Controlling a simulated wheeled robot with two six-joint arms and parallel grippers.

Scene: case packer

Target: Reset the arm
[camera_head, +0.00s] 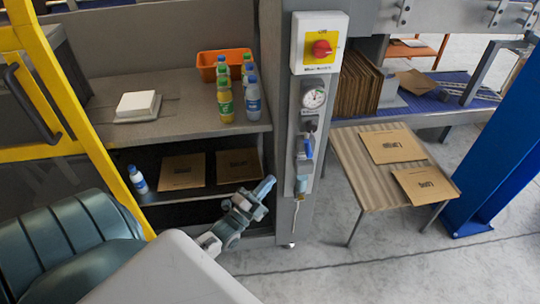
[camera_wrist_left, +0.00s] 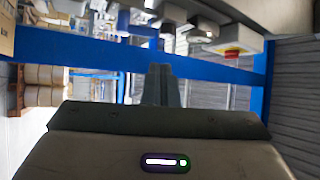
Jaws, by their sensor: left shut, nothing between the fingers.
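My left gripper (camera_head: 264,188) is in front of the lower shelf in the head view, just left of the grey machine post. Its fingers are together and point up to the right, with nothing between them. In the left wrist view its closed fingers (camera_wrist_left: 160,86) stand in the middle, in front of a blue beam. My left arm comes in from the lower left of the head view. My right gripper is in neither view.
The machine post (camera_head: 284,120) carries a red switch (camera_head: 321,48) and a gauge (camera_head: 314,97). Left are a shelf with bottles (camera_head: 225,100), an orange bin (camera_head: 208,62) and a yellow frame (camera_head: 75,100). Right are a small table (camera_head: 371,195) with flat cartons and a blue post (camera_head: 500,150).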

